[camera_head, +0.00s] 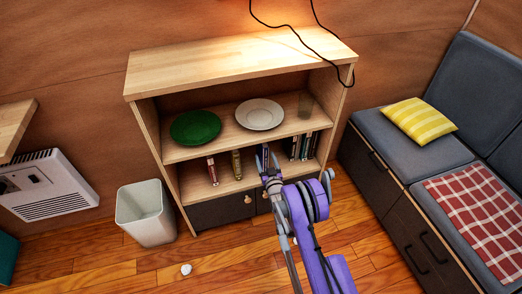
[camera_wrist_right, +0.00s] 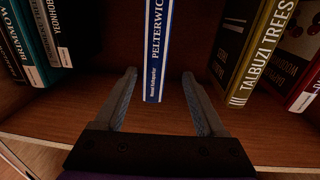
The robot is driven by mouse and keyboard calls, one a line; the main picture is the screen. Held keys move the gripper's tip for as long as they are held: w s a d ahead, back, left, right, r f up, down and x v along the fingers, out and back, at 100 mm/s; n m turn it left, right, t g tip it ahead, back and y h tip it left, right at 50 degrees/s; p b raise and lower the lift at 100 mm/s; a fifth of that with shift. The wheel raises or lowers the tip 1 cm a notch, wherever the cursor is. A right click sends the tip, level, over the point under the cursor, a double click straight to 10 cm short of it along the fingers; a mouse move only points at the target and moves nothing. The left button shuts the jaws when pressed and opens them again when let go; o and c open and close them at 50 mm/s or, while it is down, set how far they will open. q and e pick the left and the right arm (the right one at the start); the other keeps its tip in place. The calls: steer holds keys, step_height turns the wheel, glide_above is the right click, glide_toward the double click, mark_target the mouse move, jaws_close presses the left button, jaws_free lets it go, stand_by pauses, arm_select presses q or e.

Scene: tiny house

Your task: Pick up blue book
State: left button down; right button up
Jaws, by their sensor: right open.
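The blue book (camera_wrist_right: 157,45), its spine lettered in white, stands upright in the right wrist view. In the head view a sliver of it shows on the lower shelf (camera_head: 264,152), mostly hidden behind my right gripper (camera_head: 268,160). My right gripper also shows in the right wrist view (camera_wrist_right: 158,78); it is open and empty. Its two fingers point into the shelf, one on each side of the book's lower spine, with a gap on both sides. How far the fingertips reach along the book I cannot tell. My left gripper is not in view.
An olive book (camera_wrist_right: 250,55) and a red book (camera_wrist_right: 300,65) stand to one side, several dark books (camera_wrist_right: 42,45) to the other. A green plate (camera_head: 195,127), white plate (camera_head: 259,114) and glass (camera_head: 305,104) stand on the shelf above. A bin (camera_head: 145,215) stands at left.

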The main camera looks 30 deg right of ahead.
mark_target(264, 155)
steer(key=x, duration=0.3)
steer(key=shift+w, duration=0.1)
steer(key=x, duration=0.2)
steer(key=d+b+x, duration=0.1)
steer(key=x, duration=0.2)
steer(key=shift+w+r, duration=0.15)
steer(key=shift+r, duration=0.05)
steer(key=shift+c, duration=0.3)
jaws_close()
stand_by(0.9)
